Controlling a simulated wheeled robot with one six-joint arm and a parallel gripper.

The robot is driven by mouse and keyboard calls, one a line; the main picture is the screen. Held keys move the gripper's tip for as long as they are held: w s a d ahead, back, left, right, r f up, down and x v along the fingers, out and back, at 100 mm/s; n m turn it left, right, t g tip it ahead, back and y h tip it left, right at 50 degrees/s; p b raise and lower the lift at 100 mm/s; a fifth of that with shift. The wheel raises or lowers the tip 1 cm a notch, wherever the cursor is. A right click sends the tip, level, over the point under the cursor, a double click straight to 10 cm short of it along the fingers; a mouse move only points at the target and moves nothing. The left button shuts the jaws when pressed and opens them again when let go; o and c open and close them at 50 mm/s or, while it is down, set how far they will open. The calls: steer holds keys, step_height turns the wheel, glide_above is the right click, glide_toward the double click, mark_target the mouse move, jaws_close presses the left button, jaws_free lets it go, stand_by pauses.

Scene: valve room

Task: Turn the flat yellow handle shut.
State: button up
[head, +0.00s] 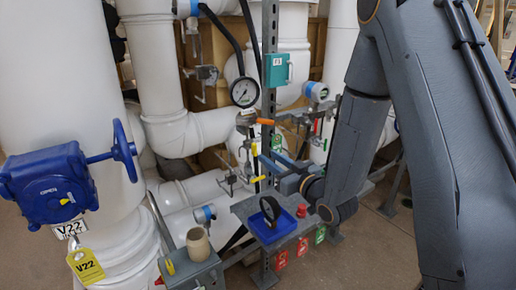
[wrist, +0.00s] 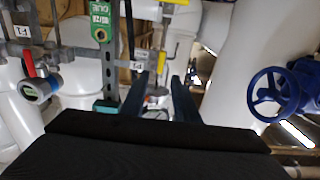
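Two small yellow handles show on the thin pipework in the middle of the head view. One stands nearly upright (head: 254,150); the other lies nearly level lower down (head: 257,179). In the wrist view, which looks upside down, one yellow piece (wrist: 163,57) shows just beyond the fingertips and another (wrist: 175,2) at the top edge. I cannot tell which is the flat handle meant. My gripper (head: 268,156) is close to the upright handle. In the wrist view its two fingers (wrist: 160,76) stand apart with nothing visibly held between them. Contact is not visible.
An orange handle (head: 265,122) sits above the yellow ones. A grey steel post (head: 269,60) with a teal box (head: 278,70) stands beside the pipework. A grey shelf with a blue tray (head: 272,230) is below. A blue handwheel (head: 124,151) is at left.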

mark_target(256, 148)
steer(key=p+x, duration=0.2)
steer(key=x, duration=0.5)
steer(key=shift+w+a+p, duration=0.2)
steer(key=shift+w+p, duration=0.05)
steer(key=shift+p, duration=0.05)
steer(key=shift+c, duration=0.3)
jaws_close()
